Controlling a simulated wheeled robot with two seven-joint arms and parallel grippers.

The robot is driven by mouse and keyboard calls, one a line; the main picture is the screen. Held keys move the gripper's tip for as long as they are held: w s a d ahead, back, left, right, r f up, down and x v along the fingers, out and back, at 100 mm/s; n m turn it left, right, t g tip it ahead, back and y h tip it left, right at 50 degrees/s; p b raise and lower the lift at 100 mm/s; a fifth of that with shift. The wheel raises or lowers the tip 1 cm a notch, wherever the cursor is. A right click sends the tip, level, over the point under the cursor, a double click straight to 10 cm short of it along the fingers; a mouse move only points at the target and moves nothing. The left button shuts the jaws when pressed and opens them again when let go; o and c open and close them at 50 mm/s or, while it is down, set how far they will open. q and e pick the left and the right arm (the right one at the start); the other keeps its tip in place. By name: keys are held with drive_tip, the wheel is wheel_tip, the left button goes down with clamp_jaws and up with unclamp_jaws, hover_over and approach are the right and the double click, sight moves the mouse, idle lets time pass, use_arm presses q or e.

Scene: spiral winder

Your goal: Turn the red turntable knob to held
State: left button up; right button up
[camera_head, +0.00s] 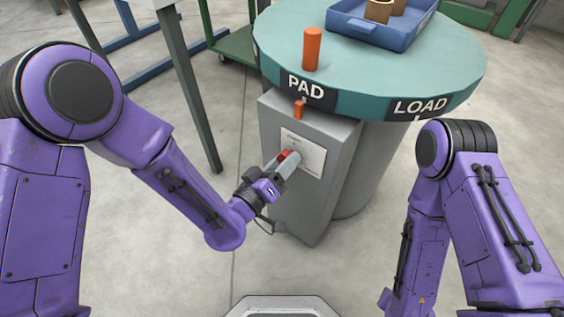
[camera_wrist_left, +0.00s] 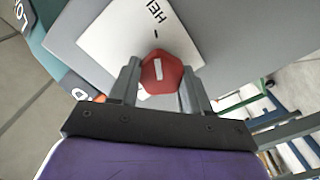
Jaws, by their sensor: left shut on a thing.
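The red knob (camera_wrist_left: 163,72) sits on a white label plate on the front of a grey box. In the left wrist view its white pointer mark shows, and part of a word beginning "HE" is printed on the plate (camera_wrist_left: 112,40). My left gripper (camera_head: 284,162) is at the plate, its two fingers on either side of the knob and shut on it. In the head view the gripper partly hides the red knob (camera_head: 288,155). My right arm (camera_head: 450,200) is at the right, but its gripper is not in view.
The grey box (camera_head: 300,215) stands under a teal turntable (camera_head: 400,75) marked PAD and LOAD. An orange post (camera_head: 312,48) and a blue tray (camera_head: 385,38) with brown rolls are on top. A small orange peg (camera_head: 298,109) is above the plate. A table leg (camera_head: 190,90) stands left.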

use_arm(q)
drive_tip(key=shift+w+a+r, duration=0.1)
drive_tip(key=shift+w, duration=0.05)
idle(0.3)
drive_tip(key=o, duration=1.1)
drive_tip(key=shift+c, duration=0.2)
drive_tip(key=p+v, duration=0.1)
drive_tip(key=v, duration=0.9)
drive_tip(key=shift+s+p, duration=0.3)
